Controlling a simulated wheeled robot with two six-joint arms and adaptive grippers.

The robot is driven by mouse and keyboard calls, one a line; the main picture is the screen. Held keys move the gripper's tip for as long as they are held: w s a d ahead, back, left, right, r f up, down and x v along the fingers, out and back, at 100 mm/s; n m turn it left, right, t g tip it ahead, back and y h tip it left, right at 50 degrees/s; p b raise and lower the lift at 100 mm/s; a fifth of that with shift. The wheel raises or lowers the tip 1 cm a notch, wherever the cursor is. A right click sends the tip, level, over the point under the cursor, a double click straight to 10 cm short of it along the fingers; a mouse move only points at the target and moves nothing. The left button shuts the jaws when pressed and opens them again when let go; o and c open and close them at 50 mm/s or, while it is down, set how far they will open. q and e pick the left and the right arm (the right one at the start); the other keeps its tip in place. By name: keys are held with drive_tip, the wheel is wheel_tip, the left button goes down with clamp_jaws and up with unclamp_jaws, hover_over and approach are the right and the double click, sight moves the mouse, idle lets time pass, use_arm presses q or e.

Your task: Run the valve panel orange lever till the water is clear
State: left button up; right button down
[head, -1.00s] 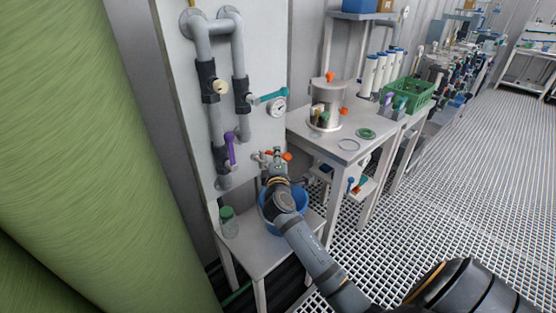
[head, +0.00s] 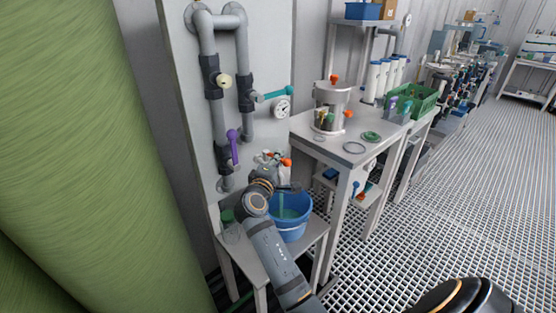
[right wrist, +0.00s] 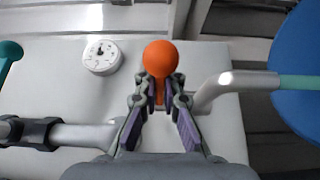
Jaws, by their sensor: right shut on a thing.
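The valve panel (head: 285,60) stands upright with grey pipes and several coloured levers. My right gripper (right wrist: 160,90) is shut on the orange lever (right wrist: 160,58), its round knob showing beyond the fingers. In the head view the orange lever (head: 287,162) peeks out beside my right gripper (head: 270,163). A teal-green stream (head: 281,203) falls from the spout into the blue bucket (head: 291,229). The right wrist view also shows the spout (right wrist: 238,80), the tinted stream (right wrist: 300,82) and the bucket (right wrist: 300,50). My left gripper is out of view.
The pressure gauge (head: 281,109), teal lever (head: 275,94) and purple lever (head: 233,147) are on the panel. A green-lidded jar (head: 229,229) stands left of the bucket on the small stand (head: 262,266). A table (head: 345,149) with a steel vessel (head: 329,106) stands right.

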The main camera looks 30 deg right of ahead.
drive_tip(key=shift+f, duration=0.1)
drive_tip(key=c, duration=1.5)
unclamp_jaws()
drive_tip(key=shift+o, duration=0.2)
